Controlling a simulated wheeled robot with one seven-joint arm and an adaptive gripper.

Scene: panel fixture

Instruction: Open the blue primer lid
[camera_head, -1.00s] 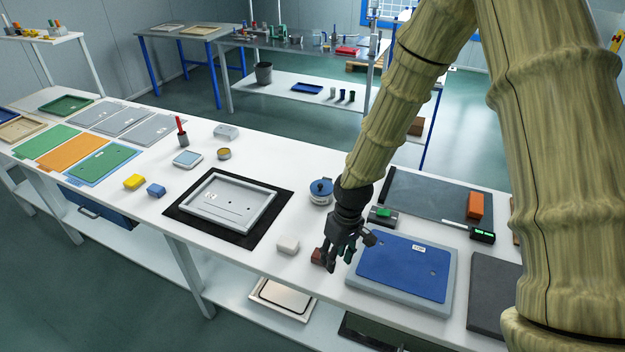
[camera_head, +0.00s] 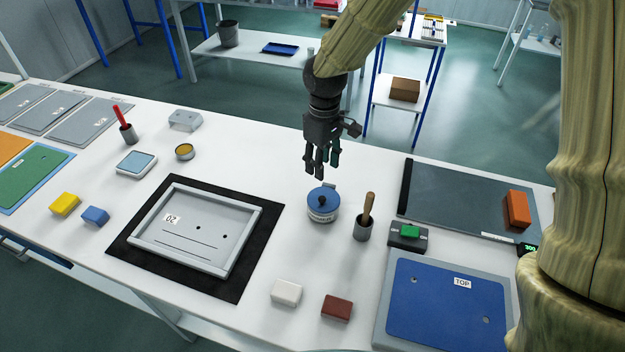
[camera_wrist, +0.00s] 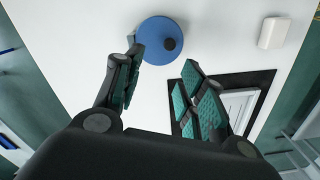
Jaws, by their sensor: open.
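The primer tin (camera_head: 322,212) is a short white can with a blue lid (camera_head: 322,196) and a dark round knob on top. The lid is on the tin. In the wrist view the blue lid (camera_wrist: 156,40) shows from above near the top, just beyond my left finger, which overlaps its edge. My gripper (camera_head: 320,168) is open and empty, in the air above and behind the tin in the head view. In the wrist view its fingers (camera_wrist: 158,85) are spread wide with bare table between them.
A cup with a wooden-handled tool (camera_head: 363,226) stands close right of the tin. A framed panel on a black mat (camera_head: 122,238) lies left. A white block (camera_head: 286,292) and a brown block (camera_head: 337,307) lie in front, a blue panel (camera_head: 430,305) right.

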